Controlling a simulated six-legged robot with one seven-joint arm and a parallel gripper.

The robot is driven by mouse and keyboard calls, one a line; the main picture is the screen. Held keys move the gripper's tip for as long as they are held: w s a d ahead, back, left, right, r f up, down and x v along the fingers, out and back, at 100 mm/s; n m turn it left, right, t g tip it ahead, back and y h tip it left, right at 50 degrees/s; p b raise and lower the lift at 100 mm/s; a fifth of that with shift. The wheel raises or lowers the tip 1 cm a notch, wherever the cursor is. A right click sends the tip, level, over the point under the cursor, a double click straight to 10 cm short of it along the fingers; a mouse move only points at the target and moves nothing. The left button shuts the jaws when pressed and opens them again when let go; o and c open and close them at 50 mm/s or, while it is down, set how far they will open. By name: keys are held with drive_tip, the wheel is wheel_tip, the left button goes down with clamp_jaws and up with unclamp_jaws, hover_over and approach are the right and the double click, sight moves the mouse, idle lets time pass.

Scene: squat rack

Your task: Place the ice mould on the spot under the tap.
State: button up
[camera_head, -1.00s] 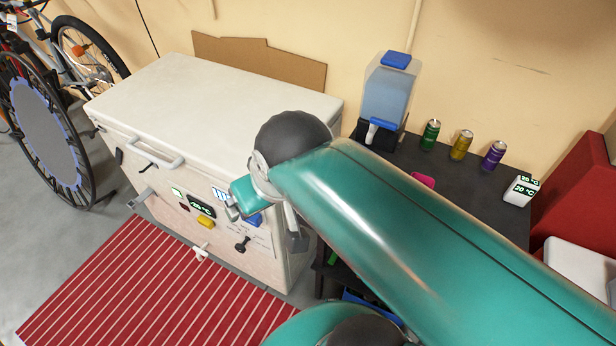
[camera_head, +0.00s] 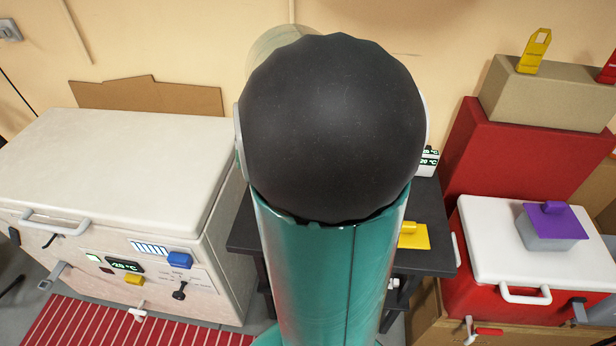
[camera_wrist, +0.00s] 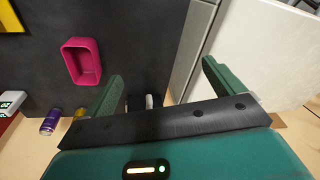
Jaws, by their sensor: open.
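The ice mould, taken to be the pink open tray (camera_wrist: 82,62), lies on the dark table top (camera_wrist: 125,30) at the left of the wrist view. My gripper (camera_wrist: 163,70) is open and empty, its green fingers spread; the mould is outside them, to the left. A dark piece with a white part (camera_wrist: 148,102) shows beyond the fingers, perhaps the dispenser's base and tap; the spot under the tap cannot be made out. In the head view my arm hides the mould, the dispenser and my gripper.
A white chest freezer (camera_head: 120,170) stands left of the table. A yellow flat item (camera_head: 412,237) lies on the table. A red cooler with a white lid (camera_head: 490,240) is on the right.

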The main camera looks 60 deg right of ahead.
drive_tip(key=s+d+f+m+g, duration=0.1)
drive_tip(key=s+d+f, duration=0.2)
drive_tip(key=d, duration=0.3)
drive_tip(key=s+d+f+m, duration=0.2)
drive_tip(key=s+d+f, duration=0.15)
drive_tip(key=d, duration=0.25)
drive_tip(key=s+d+f+m+g, duration=0.1)
drive_tip(key=s+d+f, duration=0.25)
drive_tip(key=d, duration=0.25)
drive_tip(key=f, duration=0.8)
drive_tip(key=shift+w+d+f, duration=0.1)
drive_tip(key=shift+w+f, duration=0.05)
drive_tip(key=shift+w, duration=0.2)
drive_tip(key=f, duration=0.5)
drive_tip(key=shift+s+d, duration=0.1)
drive_tip(key=shift+d, duration=0.1)
drive_tip(key=shift+c, duration=0.4)
drive_tip(key=c, duration=1.1)
drive_tip(key=shift+r, duration=0.15)
